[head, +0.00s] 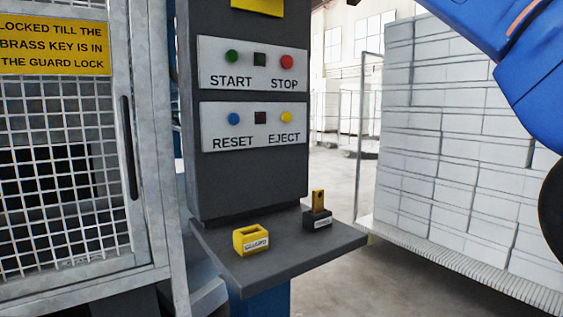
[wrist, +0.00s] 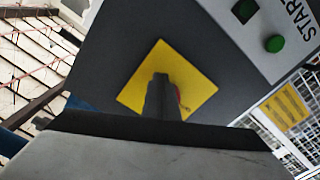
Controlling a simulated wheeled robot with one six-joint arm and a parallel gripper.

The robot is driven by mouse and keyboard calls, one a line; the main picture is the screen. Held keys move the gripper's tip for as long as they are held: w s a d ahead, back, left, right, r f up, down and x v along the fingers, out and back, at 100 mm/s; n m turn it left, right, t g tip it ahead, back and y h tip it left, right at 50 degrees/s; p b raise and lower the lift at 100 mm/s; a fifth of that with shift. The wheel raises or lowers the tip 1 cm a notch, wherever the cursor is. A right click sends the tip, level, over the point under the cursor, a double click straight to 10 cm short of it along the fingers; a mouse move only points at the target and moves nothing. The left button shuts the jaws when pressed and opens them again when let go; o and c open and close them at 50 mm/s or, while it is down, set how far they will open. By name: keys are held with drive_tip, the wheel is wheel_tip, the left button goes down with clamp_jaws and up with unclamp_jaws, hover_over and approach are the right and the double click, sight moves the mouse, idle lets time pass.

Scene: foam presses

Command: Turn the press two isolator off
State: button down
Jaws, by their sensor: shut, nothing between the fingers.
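A yellow square plate (wrist: 198,76) sits on the dark press column and fills the middle of the wrist view. In the head view only the lower edge of this yellow plate (head: 257,6) shows at the top. A sliver of red (wrist: 178,94), perhaps the isolator handle, shows at the plate's centre beside my finger. Most of it is hidden, so I cannot tell how the handle is turned. My gripper (wrist: 163,82) is shut and empty in front of the plate. I cannot tell whether it touches the red part. My gripper is not seen in the head view.
Below are a START/STOP panel (head: 252,78) and a RESET/EJECT panel (head: 255,138). The shelf (head: 285,262) holds a yellow guard block (head: 251,240) and a black block with a brass key (head: 319,201). A mesh guard door (head: 60,170) stands left, stacked white blocks (head: 455,130) right.

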drive_tip(key=v, duration=0.6)
idle(0.3)
drive_tip(key=w+a+f, duration=0.1)
drive_tip(key=w+a, duration=0.2)
drive_tip(key=a, duration=0.3)
idle(0.9)
